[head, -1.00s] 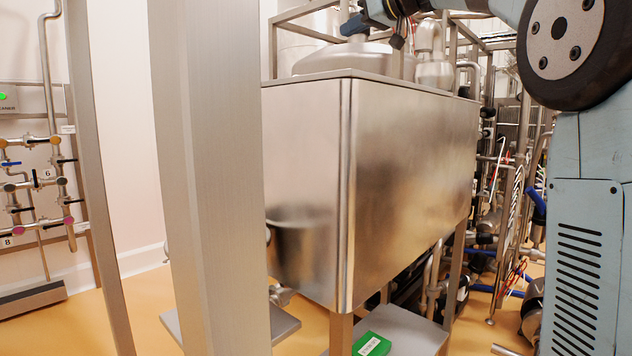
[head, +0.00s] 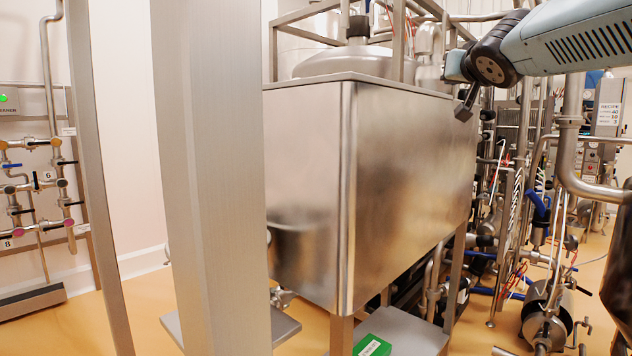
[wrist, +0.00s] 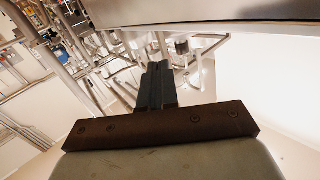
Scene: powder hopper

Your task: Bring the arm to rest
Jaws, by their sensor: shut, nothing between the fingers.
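My gripper (head: 465,108) is at the upper right in the head view, at the end of my arm that reaches in from the right edge. It hangs near the upper right edge of the big steel hopper box (head: 410,190); I cannot tell whether they touch. In the wrist view my gripper (wrist: 156,85) shows its two dark fingers together, shut and empty. A steel edge (wrist: 220,12) runs across the top of that view, close beyond the fingers.
A steel post (head: 210,180) stands close on the left. A green box (head: 372,345) lies on a low grey shelf under the hopper. Dense pipes and valves (head: 545,320) fill the right side. Orange floor (head: 140,300) is bare at the left.

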